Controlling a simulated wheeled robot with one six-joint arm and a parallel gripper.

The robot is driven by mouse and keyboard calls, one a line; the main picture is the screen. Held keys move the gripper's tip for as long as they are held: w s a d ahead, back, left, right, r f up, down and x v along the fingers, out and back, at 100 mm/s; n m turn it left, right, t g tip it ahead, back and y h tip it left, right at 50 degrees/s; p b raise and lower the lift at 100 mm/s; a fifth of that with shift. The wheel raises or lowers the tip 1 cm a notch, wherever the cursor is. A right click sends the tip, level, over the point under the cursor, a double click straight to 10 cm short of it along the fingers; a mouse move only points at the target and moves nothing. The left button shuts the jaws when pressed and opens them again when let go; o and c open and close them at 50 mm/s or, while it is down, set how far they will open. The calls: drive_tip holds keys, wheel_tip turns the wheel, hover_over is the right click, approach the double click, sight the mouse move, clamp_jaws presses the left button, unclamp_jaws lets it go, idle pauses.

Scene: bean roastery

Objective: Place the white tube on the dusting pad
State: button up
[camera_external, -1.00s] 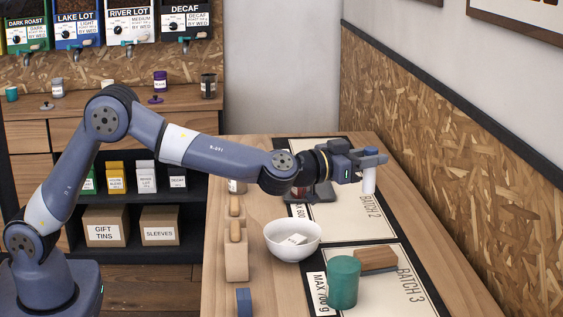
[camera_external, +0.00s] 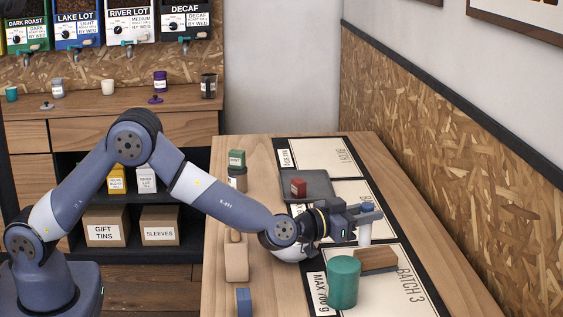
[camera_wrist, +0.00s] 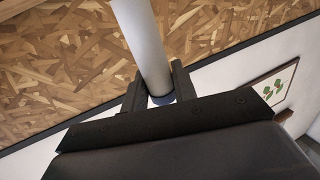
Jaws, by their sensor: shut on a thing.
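The white tube (camera_external: 364,233) hangs upright from my gripper (camera_external: 366,213), its blue end at the jaws. In the wrist view, the white tube (camera_wrist: 143,45) runs up out of frame from between the two fingers of my gripper (camera_wrist: 160,95). In the outside view its lower end is close to the far side of a brown block (camera_external: 376,261); I cannot tell whether they touch. No thing is labelled as the dusting pad. A flat dark grey pad (camera_external: 318,183) with a small red block (camera_external: 299,188) on it lies farther back.
A green cylinder (camera_external: 344,283) stands beside the brown block on the Batch 3 mat (camera_external: 408,298). A wooden holder (camera_external: 236,258) and a blue block (camera_external: 243,302) stand at the table's left. The board wall (camera_external: 470,150) borders the right. My arm hides the white bowl.

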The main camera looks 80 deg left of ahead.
drive_tip(key=shift+f, duration=1.2)
drive_tip(key=shift+f, duration=0.25)
drive_tip(key=o, duration=0.9)
drive_tip(key=shift+r, duration=0.1)
drive_tip(key=shift+o, duration=0.2)
drive_tip(key=shift+r, duration=0.15)
drive_tip(key=shift+s, duration=0.1)
drive_tip(key=b+v, duration=0.2)
drive_tip(key=v, duration=0.9)
drive_tip(key=shift+s, duration=0.35)
drive_tip(key=shift+d, duration=0.15)
